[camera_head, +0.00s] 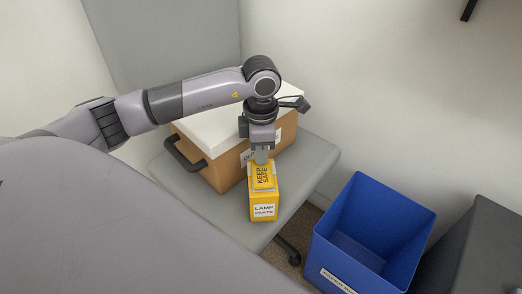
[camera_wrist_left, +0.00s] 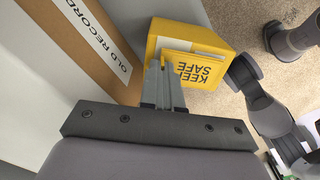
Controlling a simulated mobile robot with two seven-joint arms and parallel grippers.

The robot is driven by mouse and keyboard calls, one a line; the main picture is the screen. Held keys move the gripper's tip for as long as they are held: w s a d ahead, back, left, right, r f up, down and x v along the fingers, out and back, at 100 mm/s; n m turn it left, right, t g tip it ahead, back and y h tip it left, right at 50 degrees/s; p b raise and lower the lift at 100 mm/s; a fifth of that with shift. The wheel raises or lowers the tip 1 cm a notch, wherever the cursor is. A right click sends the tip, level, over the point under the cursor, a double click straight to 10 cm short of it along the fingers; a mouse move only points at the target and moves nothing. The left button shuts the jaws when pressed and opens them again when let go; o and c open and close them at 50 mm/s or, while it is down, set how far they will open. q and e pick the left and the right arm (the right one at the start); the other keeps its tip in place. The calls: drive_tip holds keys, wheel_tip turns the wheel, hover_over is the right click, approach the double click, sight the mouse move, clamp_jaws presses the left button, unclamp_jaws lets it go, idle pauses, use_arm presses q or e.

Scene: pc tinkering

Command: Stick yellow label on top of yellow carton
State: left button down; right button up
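The yellow carton (camera_head: 263,208), marked "LAMP PARTS" on its front, stands on the grey chair seat. The yellow label (camera_head: 263,178), reading "KEEP SAFE", lies flat at the carton's top; whether it touches the top all over I cannot tell. In the left wrist view the label (camera_wrist_left: 200,70) is in front of the carton (camera_wrist_left: 190,34), its edge at my fingertips. My left gripper (camera_head: 262,157) points down over the carton's rear edge. Its fingers (camera_wrist_left: 163,62) are nearly together, shut on the label's edge.
A brown box (camera_head: 228,170) with a white lid (camera_head: 215,126) and dark handle sits right behind the carton. The grey seat (camera_head: 312,165) has free room to the right. A blue bin (camera_head: 395,215) stands on the floor at right, beside a dark grey cabinet (camera_head: 480,250).

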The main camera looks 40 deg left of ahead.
use_arm(q)
drive_tip(key=shift+f+b, duration=0.35)
drive_tip(key=shift+f, duration=0.2)
use_arm(e)
drive_tip(key=shift+f, duration=0.4)
idle(0.7)
use_arm(q)
drive_tip(key=c, duration=1.3)
unclamp_jaws()
wheel_tip(320, 180, up, 7)
drive_tip(key=shift+f+p, duration=0.15)
drive_tip(key=shift+p, duration=0.9)
drive_tip(key=shift+r, duration=0.2)
use_arm(e)
drive_tip(key=shift+s+d+r+h, duration=0.35)
drive_tip(key=shift+d+r+h, duration=0.05)
drive_tip(key=shift+d, duration=0.25)
